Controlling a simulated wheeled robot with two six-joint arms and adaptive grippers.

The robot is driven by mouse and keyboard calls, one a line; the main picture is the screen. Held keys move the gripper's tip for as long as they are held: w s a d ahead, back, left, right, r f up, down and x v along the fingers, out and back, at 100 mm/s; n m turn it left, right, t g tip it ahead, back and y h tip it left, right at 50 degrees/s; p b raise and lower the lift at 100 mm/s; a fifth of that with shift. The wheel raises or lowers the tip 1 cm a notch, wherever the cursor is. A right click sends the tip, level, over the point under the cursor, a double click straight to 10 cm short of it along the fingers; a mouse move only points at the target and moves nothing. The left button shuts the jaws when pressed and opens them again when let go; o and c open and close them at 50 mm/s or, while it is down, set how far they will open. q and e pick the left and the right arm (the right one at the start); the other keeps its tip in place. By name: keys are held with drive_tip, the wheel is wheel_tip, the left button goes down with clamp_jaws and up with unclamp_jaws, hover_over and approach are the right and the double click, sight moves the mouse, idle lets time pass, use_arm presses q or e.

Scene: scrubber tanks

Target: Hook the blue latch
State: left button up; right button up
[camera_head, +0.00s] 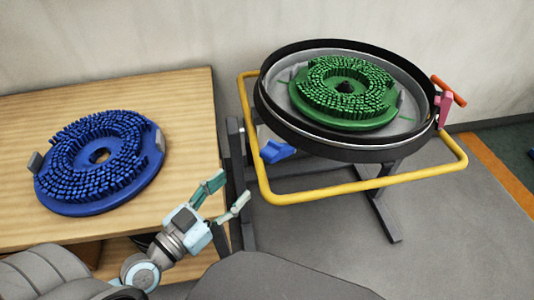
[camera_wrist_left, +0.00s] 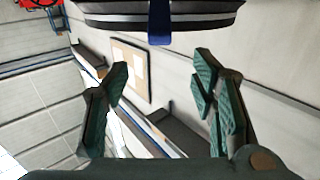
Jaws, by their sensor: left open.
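The blue latch (camera_head: 277,151) hangs at the left side of the round black-rimmed tank (camera_head: 330,153), beside the yellow frame bar. In the left wrist view, a blue strip (camera_wrist_left: 159,24) hangs below the tank's dark rim (camera_wrist_left: 200,17), above the space between my fingers. My left gripper (camera_head: 232,190) is open and empty, below and to the left of the blue latch and apart from it. Its two green fingers stand spread in the left wrist view (camera_wrist_left: 160,82). My right gripper is not in view.
A green brush disc (camera_head: 345,85) sits inside the tank. A red-and-pink latch (camera_head: 445,100) is at the tank's right side. A yellow tube frame (camera_head: 390,182) surrounds the tank. A blue brush disc (camera_head: 70,207) lies on the wooden table (camera_head: 180,100) at left.

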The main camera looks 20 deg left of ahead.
sight(266, 156)
use_arm(q)
drive_tip(key=p+x, duration=0.1)
drive_tip(key=x, duration=1.3)
drive_tip(key=shift+c, duration=0.2)
clamp_jaws()
